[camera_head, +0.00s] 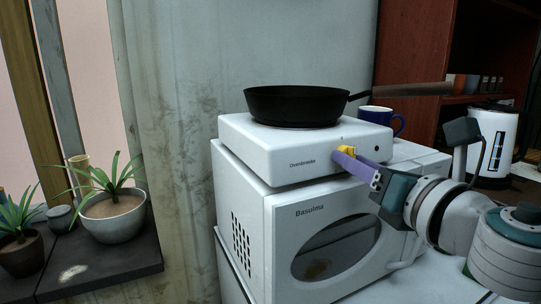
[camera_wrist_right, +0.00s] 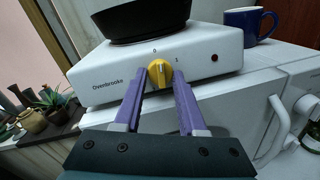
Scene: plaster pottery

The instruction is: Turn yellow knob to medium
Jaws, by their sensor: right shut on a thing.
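The yellow knob (camera_wrist_right: 159,72) is on the front face of the white hot plate (camera_wrist_right: 95,75), between the marks 0 and 1 in the right wrist view. Its pale pointer line looks close to upright. My right gripper (camera_wrist_right: 159,82) has its purple fingers on both sides of the knob, shut on it. In the head view the right gripper (camera_head: 347,155) comes from the right and partly covers the knob (camera_head: 345,151). My left gripper is in neither view.
A black pan (camera_head: 295,106) stands on the hot plate, its handle pointing right. A blue mug (camera_head: 383,118) stands behind. The hot plate rests on a white microwave (camera_head: 270,225). A white kettle (camera_head: 492,140) is at right, potted plants (camera_head: 112,215) at left.

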